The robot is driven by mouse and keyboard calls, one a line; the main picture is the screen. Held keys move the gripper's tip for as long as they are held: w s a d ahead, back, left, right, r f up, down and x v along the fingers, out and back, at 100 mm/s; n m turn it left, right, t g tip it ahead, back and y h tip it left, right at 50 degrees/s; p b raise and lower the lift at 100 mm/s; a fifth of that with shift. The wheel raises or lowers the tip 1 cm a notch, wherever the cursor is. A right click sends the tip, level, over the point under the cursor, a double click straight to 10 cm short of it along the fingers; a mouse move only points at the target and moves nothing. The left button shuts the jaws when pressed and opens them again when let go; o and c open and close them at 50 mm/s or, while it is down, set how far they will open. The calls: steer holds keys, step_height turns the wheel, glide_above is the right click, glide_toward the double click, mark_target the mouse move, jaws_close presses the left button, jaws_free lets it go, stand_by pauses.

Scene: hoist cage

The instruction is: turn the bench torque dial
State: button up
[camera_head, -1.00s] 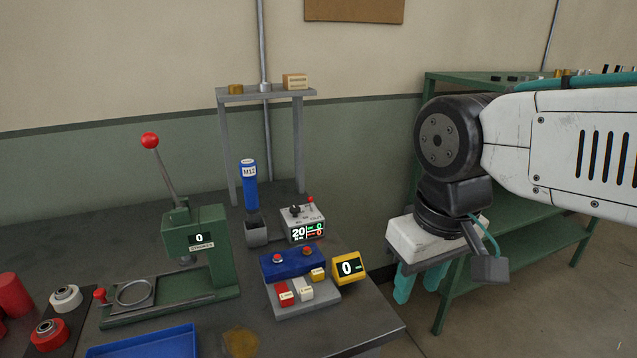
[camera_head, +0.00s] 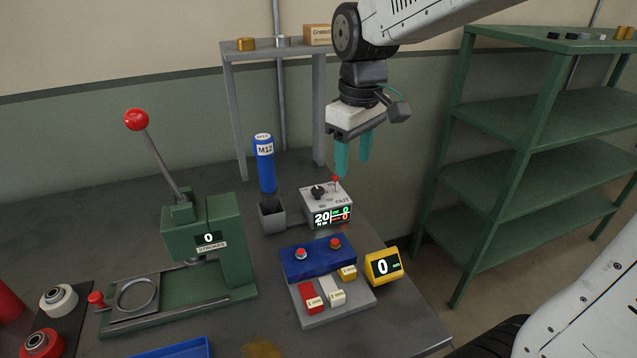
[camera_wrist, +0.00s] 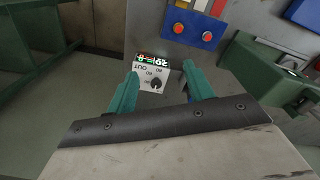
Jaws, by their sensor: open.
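The torque box (camera_head: 328,206) is a small grey unit on the bench, with a display reading 20 and green and red digits on its front. The black torque dial (camera_head: 318,191) is on its top, at the left, beside a small red-tipped lever (camera_head: 335,182). In the wrist view the dial (camera_wrist: 156,84) shows between my fingers, nearer the right one. My gripper (camera_head: 353,170), with teal fingers, is open and empty, pointing down above and behind the box. It also shows in the wrist view (camera_wrist: 166,82). I see no contact with the dial.
A blue M12 tool (camera_head: 265,165) stands left of the box by a grey holder (camera_head: 272,216). A blue button box (camera_head: 318,258) and yellow counter (camera_head: 383,266) are in front. A green press (camera_head: 215,240) stands left; a raised shelf (camera_head: 270,52) is behind.

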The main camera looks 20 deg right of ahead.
mark_target(318, 189)
steer(key=w+f+n, duration=0.1)
steer(key=w+f, duration=0.1)
steer(key=w, duration=0.2)
steer(key=w+a+f+n, duration=0.1)
steer(key=w+f, duration=0.2)
steer(key=w, duration=0.2)
steer(key=w+a+f+n, duration=0.1)
steer(key=w+f, duration=0.1)
steer(key=w, duration=0.2)
steer(key=shift+w+f+n+g, duration=0.2)
steer(key=shift+f+n+g, duration=0.05)
steer(key=shift+n+g, duration=0.05)
step_height(318, 189, down, 8)
steer(key=shift+w+r, duration=0.1)
steer(key=shift+r, duration=0.05)
steer(key=shift+c, duration=0.3)
steer(key=c, duration=0.9)
